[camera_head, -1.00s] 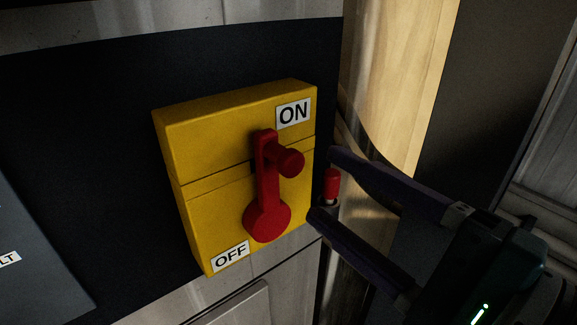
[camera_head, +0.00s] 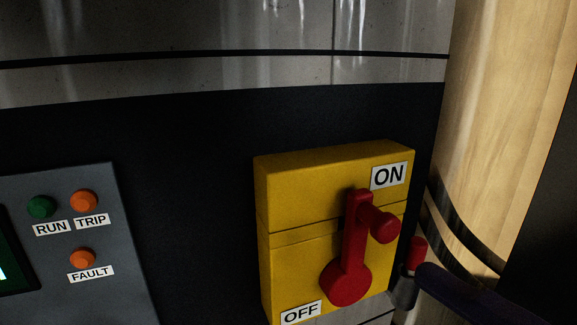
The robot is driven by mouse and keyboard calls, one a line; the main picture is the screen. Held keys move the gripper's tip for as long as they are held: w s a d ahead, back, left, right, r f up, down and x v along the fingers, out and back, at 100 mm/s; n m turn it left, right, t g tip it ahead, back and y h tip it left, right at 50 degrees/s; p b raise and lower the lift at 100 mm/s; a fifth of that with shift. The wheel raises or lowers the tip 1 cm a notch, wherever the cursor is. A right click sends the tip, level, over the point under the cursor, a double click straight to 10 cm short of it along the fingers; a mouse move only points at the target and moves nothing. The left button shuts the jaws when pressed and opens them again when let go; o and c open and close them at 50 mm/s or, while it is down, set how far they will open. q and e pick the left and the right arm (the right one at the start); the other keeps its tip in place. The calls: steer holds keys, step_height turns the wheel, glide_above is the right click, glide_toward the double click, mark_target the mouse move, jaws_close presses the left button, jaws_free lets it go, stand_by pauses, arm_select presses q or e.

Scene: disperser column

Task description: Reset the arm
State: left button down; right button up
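My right gripper shows only as one dark finger (camera_head: 462,296) at the lower right edge. Its other finger and its body are out of view, so its opening cannot be judged. The finger's tip lies to the right of the yellow switch box (camera_head: 290,190), close to a small red-topped post (camera_head: 417,251). The box carries a red lever (camera_head: 355,225) with a round knob, its upper end by the ON label and its round base toward the OFF label. The finger appears apart from the lever. My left gripper is not in view.
A grey panel (camera_head: 125,220) at the left has a green RUN lamp (camera_head: 41,207), orange TRIP (camera_head: 84,201) and FAULT (camera_head: 82,258) lamps and part of a screen. A pale column (camera_head: 500,120) stands at the right. The dark surface between panel and box is clear.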

steer(key=s+a+f+n+g, duration=0.2)
steer(key=a+f+n+g, duration=0.15)
steer(key=n, duration=0.45)
steer(key=s+d+f+n+g+h, duration=0.7)
steer(key=d+f+n+g, duration=0.1)
steer(key=d, duration=0.2)
step_height(320, 180, up, 22)
steer(key=p, duration=2.2)
steer(key=shift+s+d+f, duration=0.15)
steer(key=shift+s+d, duration=0.15)
steer(key=shift+d, duration=0.15)
